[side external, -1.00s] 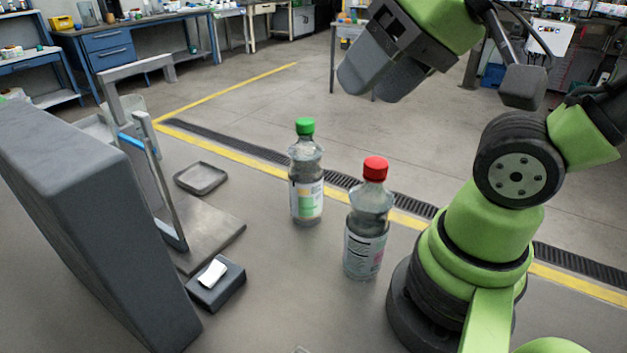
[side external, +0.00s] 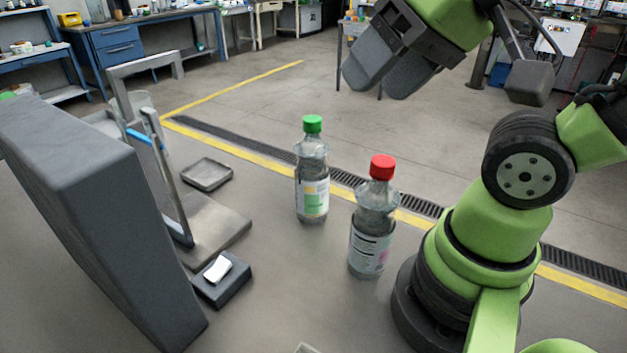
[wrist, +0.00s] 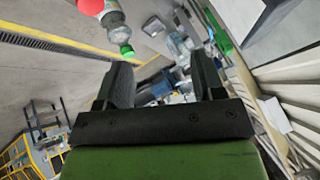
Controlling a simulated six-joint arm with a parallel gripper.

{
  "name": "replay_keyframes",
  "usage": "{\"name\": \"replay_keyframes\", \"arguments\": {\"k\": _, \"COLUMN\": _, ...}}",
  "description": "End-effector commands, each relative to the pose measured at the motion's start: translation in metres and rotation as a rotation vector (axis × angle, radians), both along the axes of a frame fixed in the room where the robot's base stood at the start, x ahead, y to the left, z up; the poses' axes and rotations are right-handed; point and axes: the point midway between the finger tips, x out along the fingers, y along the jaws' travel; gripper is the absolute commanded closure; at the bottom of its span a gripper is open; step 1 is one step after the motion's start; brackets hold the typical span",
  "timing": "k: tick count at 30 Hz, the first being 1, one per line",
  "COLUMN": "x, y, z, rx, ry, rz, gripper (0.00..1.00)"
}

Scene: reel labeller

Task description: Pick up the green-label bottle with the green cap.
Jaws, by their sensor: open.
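The bottle with the green cap and a white-and-green label (side external: 313,195) stands upright on the grey table in the side view. A bottle with a red cap and a white label (side external: 371,245) stands upright in front and to the right of it, a little apart. My gripper (side external: 377,84) is open and empty, high above and beyond both bottles. In the wrist view my fingers (wrist: 160,75) are spread with no bottle between them. The green cap (wrist: 127,50) shows there left of centre, beside the red cap (wrist: 90,6) at the top edge.
A tall grey block (side external: 90,200) and a metal frame on a plate (side external: 215,228) stand on the left. A shallow grey tray (side external: 206,175) and a dark block with a white piece on it (side external: 222,282) lie near them. Table around the green-capped bottle is mostly clear.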

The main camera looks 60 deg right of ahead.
Motion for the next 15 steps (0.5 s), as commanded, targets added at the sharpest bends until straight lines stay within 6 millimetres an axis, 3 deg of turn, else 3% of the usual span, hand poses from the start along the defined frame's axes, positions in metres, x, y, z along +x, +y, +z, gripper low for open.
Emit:
{"name": "replay_keyframes", "arguments": {"k": 7, "x": 0.048, "y": -0.028, "z": -0.006, "rx": -0.095, "ry": 0.161, "rz": -0.159, "gripper": 0.38}}
{"name": "replay_keyframes", "arguments": {"k": 15, "x": 0.106, "y": -0.062, "z": -0.027, "rx": -0.223, "ry": 0.282, "rz": -0.339, "gripper": 0.38}}
